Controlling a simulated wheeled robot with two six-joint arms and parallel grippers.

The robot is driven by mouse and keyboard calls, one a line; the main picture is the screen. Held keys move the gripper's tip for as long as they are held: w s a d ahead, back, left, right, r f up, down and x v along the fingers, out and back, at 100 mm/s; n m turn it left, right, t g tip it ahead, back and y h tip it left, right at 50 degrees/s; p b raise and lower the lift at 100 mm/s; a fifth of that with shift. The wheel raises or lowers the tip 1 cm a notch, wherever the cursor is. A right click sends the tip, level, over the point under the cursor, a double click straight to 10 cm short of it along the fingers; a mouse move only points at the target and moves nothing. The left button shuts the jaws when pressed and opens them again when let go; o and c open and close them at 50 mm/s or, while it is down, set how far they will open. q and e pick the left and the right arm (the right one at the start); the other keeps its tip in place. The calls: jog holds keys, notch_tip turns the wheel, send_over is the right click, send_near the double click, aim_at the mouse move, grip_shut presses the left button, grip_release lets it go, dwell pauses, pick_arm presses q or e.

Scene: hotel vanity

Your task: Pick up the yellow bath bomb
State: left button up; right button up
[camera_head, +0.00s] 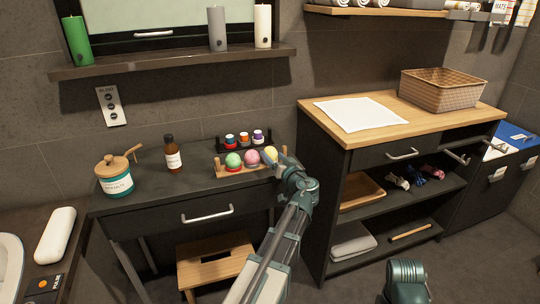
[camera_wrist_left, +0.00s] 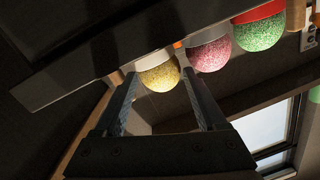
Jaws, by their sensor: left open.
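The yellow bath bomb (camera_head: 271,153) sits at the right end of a wooden holder (camera_head: 222,172) on the dark vanity, beside a pink bath bomb (camera_head: 252,157) and a green one (camera_head: 233,160). My left gripper (camera_head: 281,160) is open at the right end of this row and hides part of the holder. In the left wrist view the yellow bath bomb (camera_wrist_left: 160,75) appears between the tips of the open fingers (camera_wrist_left: 158,80). I cannot tell whether they touch it. The pink (camera_wrist_left: 210,54) and green (camera_wrist_left: 259,33) ones show to the right. My right gripper is not in view.
Behind the row stands a dark rack (camera_head: 243,143) with small coloured jars. A brown bottle (camera_head: 172,155) and a lidded jar (camera_head: 115,176) stand to the left. A wooden-topped cabinet (camera_head: 400,120) with a basket (camera_head: 440,90) is to the right. A stool (camera_head: 215,268) is below.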

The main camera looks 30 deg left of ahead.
pick_arm(q)
jog(key=shift+x, duration=0.75)
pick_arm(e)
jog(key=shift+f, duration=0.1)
pick_arm(q)
jog(key=shift+c, duration=0.2)
jog(key=c, duration=1)
